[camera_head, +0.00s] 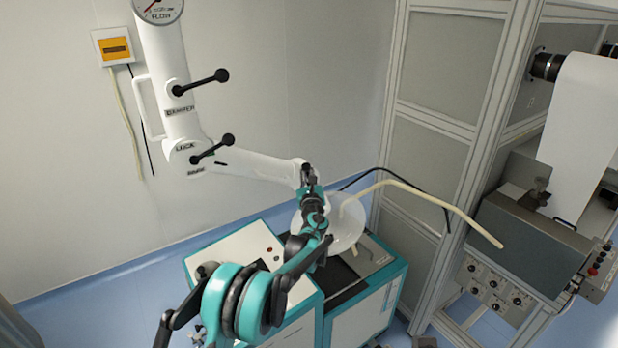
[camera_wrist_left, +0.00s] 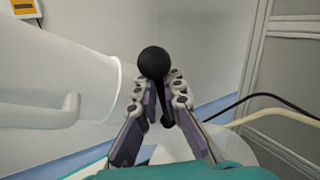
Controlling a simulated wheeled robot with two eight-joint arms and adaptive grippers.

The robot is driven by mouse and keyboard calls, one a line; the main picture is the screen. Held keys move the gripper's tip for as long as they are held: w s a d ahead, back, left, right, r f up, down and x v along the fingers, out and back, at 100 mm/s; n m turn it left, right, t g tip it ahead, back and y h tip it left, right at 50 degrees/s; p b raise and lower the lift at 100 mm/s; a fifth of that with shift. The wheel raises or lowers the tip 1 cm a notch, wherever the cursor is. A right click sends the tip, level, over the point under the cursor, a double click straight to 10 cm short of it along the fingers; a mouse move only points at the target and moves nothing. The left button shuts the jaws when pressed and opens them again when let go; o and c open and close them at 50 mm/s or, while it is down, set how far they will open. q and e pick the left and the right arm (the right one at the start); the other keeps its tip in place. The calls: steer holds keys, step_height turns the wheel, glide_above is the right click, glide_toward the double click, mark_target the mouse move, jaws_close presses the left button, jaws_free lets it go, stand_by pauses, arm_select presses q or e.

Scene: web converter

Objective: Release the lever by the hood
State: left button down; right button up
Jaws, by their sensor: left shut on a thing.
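A white jointed extraction arm (camera_head: 245,163) comes down from the upper left and ends at a pale, see-through hood (camera_head: 345,222). My left gripper (camera_head: 308,172) is at the end of this arm, just above the hood. In the left wrist view, the lever by the hood, with its black ball knob (camera_wrist_left: 153,61) and dark stem, lies between the two fingers of my left gripper (camera_wrist_left: 159,90). The fingers are shut on the lever, and the ball stands out past the fingertips. In the head view my gripper mostly hides this lever. My right gripper is not in view.
Two other black ball levers, upper (camera_head: 203,82) and lower (camera_head: 213,149), stick out from the white arm. A teal and white cabinet (camera_head: 345,325) stands under the hood. A grey framed panel (camera_head: 445,85) and a pale hose (camera_head: 440,200) are to the right.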

arm_select(q)
steer(key=c, duration=1.7)
jaws_free()
steer(key=shift+o, duration=0.4)
steer(key=shift+s+r, duration=0.1)
steer(key=shift+s, duration=0.55)
steer(key=s+f, duration=0.1)
steer(key=s, duration=0.5)
steer(key=shift+s+d, duration=0.4)
steer(key=shift+d, duration=0.05)
